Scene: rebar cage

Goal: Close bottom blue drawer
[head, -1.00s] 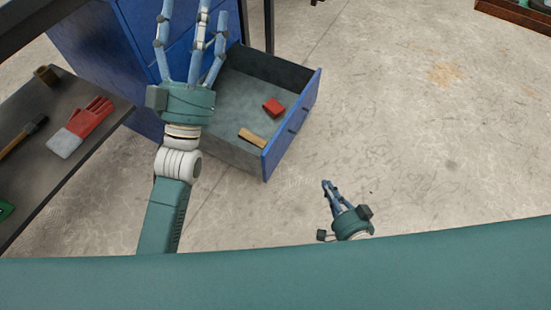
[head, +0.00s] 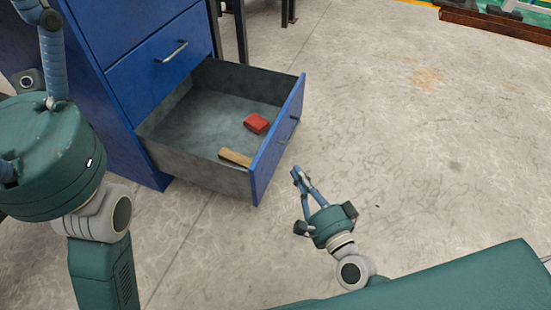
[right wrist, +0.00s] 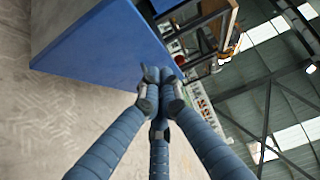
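The bottom blue drawer (head: 280,150) is pulled well out of the blue cabinet (head: 120,60) in the head view. Its grey inside holds a red block (head: 257,123) and a tan block (head: 235,157). My right gripper (head: 298,175) is just right of and in front of the drawer's front panel, with a small gap in the picture. In the right wrist view its fingertips (right wrist: 160,82) meet with nothing between them, and a blue panel (right wrist: 100,35) lies beyond. My left gripper (head: 40,60) is at the left edge, partly cut off, its visible fingers spread apart.
A closed upper drawer with a metal handle (head: 172,52) sits above the open one. Concrete floor (head: 420,130) is clear to the right of the drawer. Dark metal legs (head: 240,30) stand behind the cabinet. A rust-red beam (head: 495,25) lies at the far right.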

